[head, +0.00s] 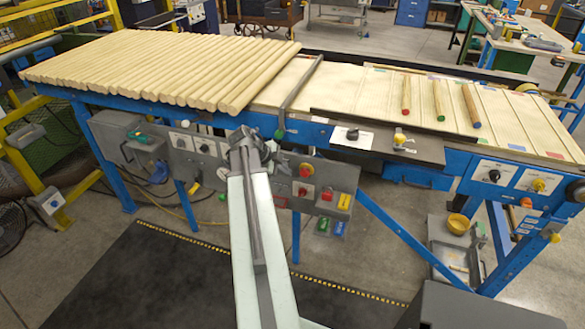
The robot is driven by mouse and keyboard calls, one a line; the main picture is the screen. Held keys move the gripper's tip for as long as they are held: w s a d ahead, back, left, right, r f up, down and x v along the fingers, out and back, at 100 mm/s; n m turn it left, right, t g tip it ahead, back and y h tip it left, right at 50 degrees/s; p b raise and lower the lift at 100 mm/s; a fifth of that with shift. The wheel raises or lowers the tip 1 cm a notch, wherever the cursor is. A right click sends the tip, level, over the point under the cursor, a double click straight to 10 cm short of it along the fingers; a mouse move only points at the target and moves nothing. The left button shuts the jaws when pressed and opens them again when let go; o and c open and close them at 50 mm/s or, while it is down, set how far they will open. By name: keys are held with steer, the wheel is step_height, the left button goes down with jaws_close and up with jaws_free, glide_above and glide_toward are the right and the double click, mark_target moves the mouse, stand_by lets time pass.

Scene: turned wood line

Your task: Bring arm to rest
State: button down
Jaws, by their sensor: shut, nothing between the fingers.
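My arm reaches forward from the bottom middle of the head view. My gripper (243,135) is at its far end, shut and empty, in front of the control panels on the near side of the wood line. The fingertips are small and partly merge with the grey parts behind them. I cannot tell the exact gap between the gripper and the panel. The blue-framed table (340,90) stands just beyond it.
Many pale turned rods (160,65) lie side by side on the table's left. Several rods with coloured ends (438,100) lie on the right. Control panels (318,190) with buttons line the front edge. A dark mat (160,270) covers the floor. A yellow fence (30,150) stands left.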

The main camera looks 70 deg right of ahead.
steer(key=shift+w+a+r, duration=0.25)
steer(key=shift+a+r, duration=0.1)
steer(key=shift+r, duration=0.15)
steer(key=w+a+n+t+p, duration=0.1)
steer(key=w+a+n, duration=0.1)
steer(key=w+a, duration=0.45)
steer(key=w+a+n+t, duration=0.1)
steer(key=w+a, duration=0.3)
steer(key=w, duration=0.6)
steer(key=w+a+n+t+p, duration=0.1)
steer(key=w+a+n, duration=0.2)
steer(key=w+a, duration=0.45)
steer(key=w+a+n+t, duration=0.1)
steer(key=w+a+n, duration=0.25)
steer(key=a, duration=0.75)
steer(key=a+f+n+y+p, duration=0.1)
steer(key=a+n+y, duration=0.5)
steer(key=a+n, duration=1.8)
steer(key=a+f, duration=0.1)
steer(key=a, duration=0.5)
steer(key=shift+s+a, duration=0.2)
steer(key=shift+a, duration=0.2)
